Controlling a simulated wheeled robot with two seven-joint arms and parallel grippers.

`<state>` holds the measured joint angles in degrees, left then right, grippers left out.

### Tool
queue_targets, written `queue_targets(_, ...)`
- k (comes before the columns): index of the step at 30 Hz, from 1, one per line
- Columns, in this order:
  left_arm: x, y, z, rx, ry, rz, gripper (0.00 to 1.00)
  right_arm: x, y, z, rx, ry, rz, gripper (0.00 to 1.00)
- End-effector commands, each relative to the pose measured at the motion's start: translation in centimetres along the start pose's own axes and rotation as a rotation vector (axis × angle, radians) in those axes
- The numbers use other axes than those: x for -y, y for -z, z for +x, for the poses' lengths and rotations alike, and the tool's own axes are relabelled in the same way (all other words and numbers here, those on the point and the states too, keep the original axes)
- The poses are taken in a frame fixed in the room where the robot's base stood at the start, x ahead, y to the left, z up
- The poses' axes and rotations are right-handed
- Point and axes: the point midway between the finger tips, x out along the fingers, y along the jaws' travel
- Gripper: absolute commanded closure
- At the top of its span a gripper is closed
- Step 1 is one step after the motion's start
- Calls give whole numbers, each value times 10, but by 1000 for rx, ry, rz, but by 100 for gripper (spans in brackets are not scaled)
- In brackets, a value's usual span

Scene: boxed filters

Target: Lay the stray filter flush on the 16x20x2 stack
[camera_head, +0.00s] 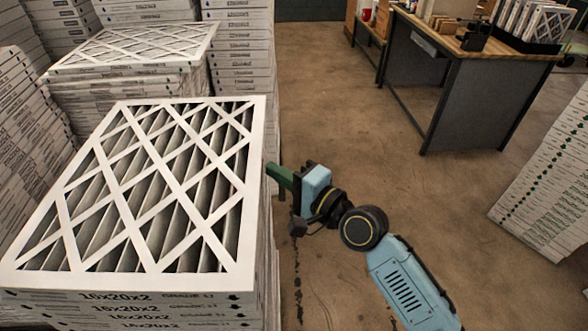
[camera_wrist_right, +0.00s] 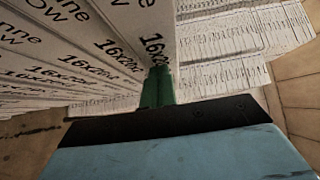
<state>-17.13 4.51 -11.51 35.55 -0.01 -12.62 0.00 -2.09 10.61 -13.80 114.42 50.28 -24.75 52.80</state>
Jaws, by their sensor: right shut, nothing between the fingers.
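A white-framed pleated filter with a lattice face (camera_head: 150,245) lies flat on top of the 16x20x2 stack (camera_head: 180,312) at the front left. Its front edge looks about in line with the boxes below; I cannot tell how exactly its other edges line up. No other loose filter shows. My right gripper (camera_head: 271,168) is shut and empty, its green fingers at the right side of the stack near the top. In the right wrist view the green fingertips (camera_wrist_right: 160,72) are close against the labelled box sides (camera_wrist_right: 110,50); contact is unclear. My left gripper is out of view.
Another filter-topped stack (camera_head: 135,45) stands behind, with tall box stacks (camera_head: 238,50) beside it and at the left edge. A green-marked stack (camera_head: 545,185) stands at the right. A workbench (camera_head: 480,85) is at the back right. The brown floor between is open.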

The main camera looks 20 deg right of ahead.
Motion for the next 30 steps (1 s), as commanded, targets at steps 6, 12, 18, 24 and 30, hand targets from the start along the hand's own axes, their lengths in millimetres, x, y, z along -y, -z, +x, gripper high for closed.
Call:
queue_targets(6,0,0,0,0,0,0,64,0,-1,1,0,0,0,100)
queue_targets(12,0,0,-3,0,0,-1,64,0,-3,3,0,0,1,100)
queue_targets(18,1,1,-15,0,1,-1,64,2,-16,17,-1,0,1,100)
queue_targets(24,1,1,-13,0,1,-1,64,0,-17,17,-1,0,0,100)
queue_targets(30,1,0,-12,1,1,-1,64,-1,-14,14,0,-1,-2,100)
